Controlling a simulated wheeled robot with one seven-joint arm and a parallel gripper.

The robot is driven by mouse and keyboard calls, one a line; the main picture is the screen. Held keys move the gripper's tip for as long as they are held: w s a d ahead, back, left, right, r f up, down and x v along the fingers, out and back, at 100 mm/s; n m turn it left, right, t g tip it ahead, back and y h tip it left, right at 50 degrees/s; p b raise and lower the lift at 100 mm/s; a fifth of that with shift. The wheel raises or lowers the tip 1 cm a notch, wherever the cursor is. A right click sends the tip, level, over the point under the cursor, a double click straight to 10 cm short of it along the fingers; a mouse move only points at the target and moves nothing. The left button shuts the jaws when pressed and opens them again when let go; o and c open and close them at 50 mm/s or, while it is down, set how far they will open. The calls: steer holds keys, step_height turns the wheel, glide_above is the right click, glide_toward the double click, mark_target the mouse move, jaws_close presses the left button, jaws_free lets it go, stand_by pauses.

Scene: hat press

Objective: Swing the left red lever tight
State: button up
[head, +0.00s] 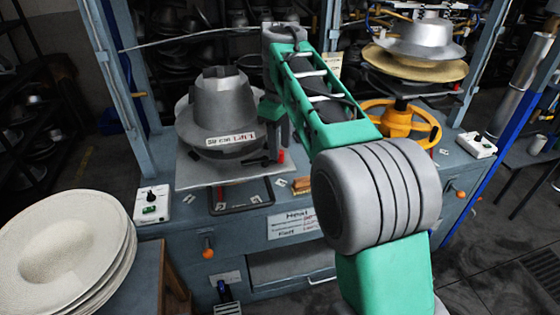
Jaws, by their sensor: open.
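The left hat press has a grey metal hat form (222,112) with a white label on its front. A small red lever tip (281,156) on a dark handle shows at the right front of this press, at the edge of its plate. My gripper (271,148) points down just above and beside the lever. It is small and partly hidden by my green arm, and I cannot tell whether it touches the lever. Its jaws are open, and I see nothing held in them.
A stack of pale felt hats (62,245) stands at the lower left. A white switch box (152,205) sits left of the press. A yellow handwheel (400,122) belongs to the right press. Blue posts frame the bench.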

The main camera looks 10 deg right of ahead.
step_height(320, 180, down, 3)
steer(key=shift+r+b, duration=0.1)
steer(key=shift+b, duration=0.5)
steer(key=shift+r, duration=0.1)
steer(key=shift+c, duration=0.6)
jaws_close()
